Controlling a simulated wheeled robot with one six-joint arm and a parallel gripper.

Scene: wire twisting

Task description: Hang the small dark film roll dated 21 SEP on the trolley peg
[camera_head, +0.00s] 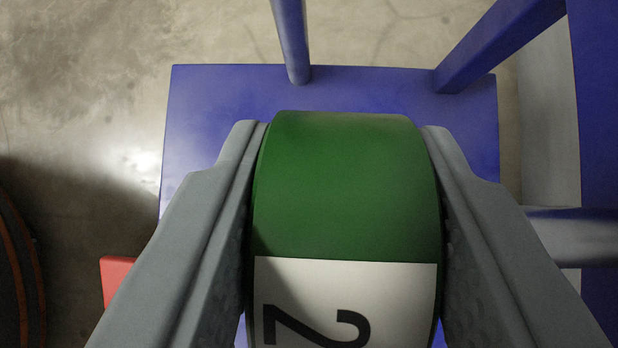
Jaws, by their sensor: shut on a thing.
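My gripper (342,135) is shut on a dark green roll (345,190), with one grey finger against each side. The rest of the label is cut off by the lower edge, so the date 21 SEP cannot be read. The roll is above a blue flat plate (205,110), likely part of the trolley. A grey round bar (575,225) juts in at the right; I cannot tell if it is the peg.
A blue post (291,40) and a slanted blue beam (500,45) rise at the plate's far edge. A blue upright (600,130) stands at the right. A red piece (118,275) is at lower left. Bare concrete floor (90,80) lies at the left.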

